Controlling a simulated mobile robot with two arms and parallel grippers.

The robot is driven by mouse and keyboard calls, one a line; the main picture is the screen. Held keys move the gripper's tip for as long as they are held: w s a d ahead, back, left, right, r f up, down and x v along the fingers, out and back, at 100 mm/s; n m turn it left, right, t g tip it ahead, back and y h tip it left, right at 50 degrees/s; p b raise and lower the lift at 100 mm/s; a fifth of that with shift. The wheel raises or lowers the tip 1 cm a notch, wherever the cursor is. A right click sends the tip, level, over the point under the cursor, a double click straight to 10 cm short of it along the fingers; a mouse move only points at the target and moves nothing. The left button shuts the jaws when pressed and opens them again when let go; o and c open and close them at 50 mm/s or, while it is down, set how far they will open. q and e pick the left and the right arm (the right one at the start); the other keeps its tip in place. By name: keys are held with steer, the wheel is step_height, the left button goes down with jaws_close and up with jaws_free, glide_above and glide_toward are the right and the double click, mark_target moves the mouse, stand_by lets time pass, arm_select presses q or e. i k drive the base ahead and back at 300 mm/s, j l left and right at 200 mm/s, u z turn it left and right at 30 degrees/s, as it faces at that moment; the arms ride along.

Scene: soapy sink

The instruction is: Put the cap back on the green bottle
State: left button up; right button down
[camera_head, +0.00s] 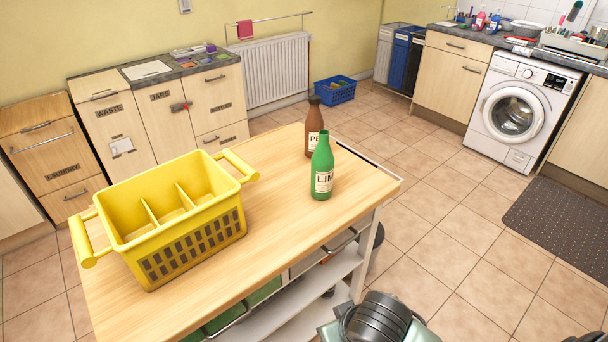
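The green bottle (322,180) stands upright on the wooden top of the island table (270,245), near its right end. Its white label reads "LIM", with the rest turned out of sight. Its narrow top is green, and I see no separate cap on it. I cannot make out a loose cap anywhere in view. Neither of my grippers shows clearly in the head view.
A brown bottle (314,130) stands just behind the green one. A yellow crate (190,247) with dividers and handles fills the table's left part. The tabletop between crate and bottles is clear. A washing machine (515,110) stands at the back right.

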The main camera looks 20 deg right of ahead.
mark_target(322, 161)
steer(key=l+u, duration=0.9)
steer(key=k+l, duration=0.1)
steer(key=l, duration=0.35)
steer(key=k+l+u, duration=0.1)
steer(key=l, duration=0.3)
steer(key=k+l+u, duration=0.1)
steer(key=l, duration=0.35)
steer(key=k+l, duration=0.15)
steer(key=l, duration=0.25)
steer(key=k+l+u, duration=0.1)
steer(key=l, duration=0.3)
